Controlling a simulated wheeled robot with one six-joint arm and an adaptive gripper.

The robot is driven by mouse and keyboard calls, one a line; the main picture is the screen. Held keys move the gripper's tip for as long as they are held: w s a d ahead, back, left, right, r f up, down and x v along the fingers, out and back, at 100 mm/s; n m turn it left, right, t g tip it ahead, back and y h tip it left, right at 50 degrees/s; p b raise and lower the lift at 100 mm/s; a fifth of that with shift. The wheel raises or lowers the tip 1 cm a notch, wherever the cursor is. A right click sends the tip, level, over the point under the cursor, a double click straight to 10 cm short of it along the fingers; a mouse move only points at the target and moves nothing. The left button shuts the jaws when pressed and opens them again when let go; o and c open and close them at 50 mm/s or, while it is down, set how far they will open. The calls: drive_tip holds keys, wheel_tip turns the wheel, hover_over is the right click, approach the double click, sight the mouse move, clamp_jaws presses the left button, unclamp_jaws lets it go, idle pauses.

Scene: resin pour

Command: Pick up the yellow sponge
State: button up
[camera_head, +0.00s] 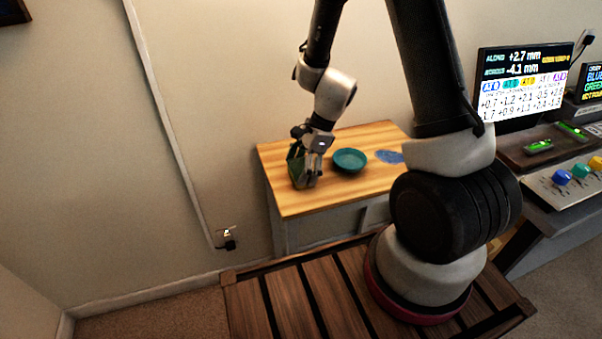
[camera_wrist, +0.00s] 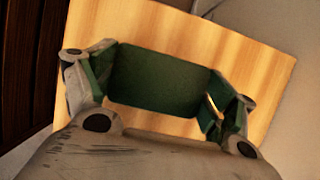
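No plainly yellow sponge shows in either view. A dark green block-like thing (camera_wrist: 160,80) fills the space between my fingers in the wrist view; only a thin bright yellowish sliver shows beside the right finger. The green thing also shows in the head view (camera_head: 296,168), at the left part of the wooden tabletop. My gripper (camera_head: 312,172) points down at it, and the wrist view shows my gripper (camera_wrist: 158,98) with its fingers wide apart, one at each side of the green thing. Firm contact cannot be made out. The underside of the green thing is hidden.
A teal bowl (camera_head: 349,160) stands just right of my gripper on the wooden table (camera_head: 290,203). A flat blue disc (camera_head: 389,157) lies farther right. A monitor (camera_head: 522,88) and a panel with coloured knobs (camera_head: 570,188) stand at the far right. The table's front is bare.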

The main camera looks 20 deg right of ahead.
sight(301, 167)
idle(0.3)
wheel_tip(301, 167, up, 10)
idle(0.5)
drive_tip(key=shift+o, duration=0.3)
